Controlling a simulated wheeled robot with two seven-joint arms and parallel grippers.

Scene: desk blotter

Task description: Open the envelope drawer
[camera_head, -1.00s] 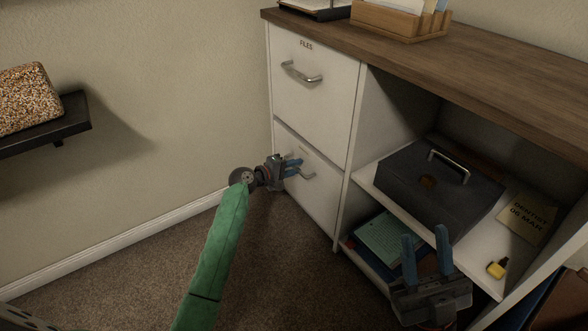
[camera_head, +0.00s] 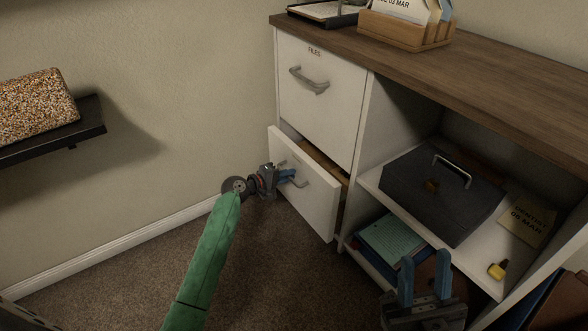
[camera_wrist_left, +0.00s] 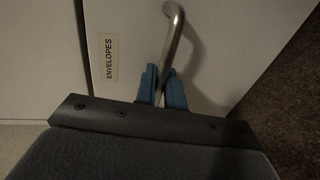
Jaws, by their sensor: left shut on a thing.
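The envelope drawer (camera_head: 312,205) is the lower white drawer of the cabinet. It stands partly pulled out, with its dark inside showing behind the front panel. In the left wrist view its label (camera_wrist_left: 108,58) reads ENVELOPES. My left gripper (camera_head: 290,175) is at the drawer front, its blue fingers closed on the metal handle (camera_wrist_left: 173,37), which also shows in the left wrist view between the fingertips. My right gripper (camera_head: 424,275) is open and empty, in front of the open shelves at lower right.
The FILES drawer (camera_head: 318,95) above is shut. Right of the drawers, a dark metal box (camera_head: 440,195) sits on a shelf, with folders (camera_head: 392,245) below. A wall shelf (camera_head: 60,130) holds a speckled block at left. The carpet before the drawer is clear.

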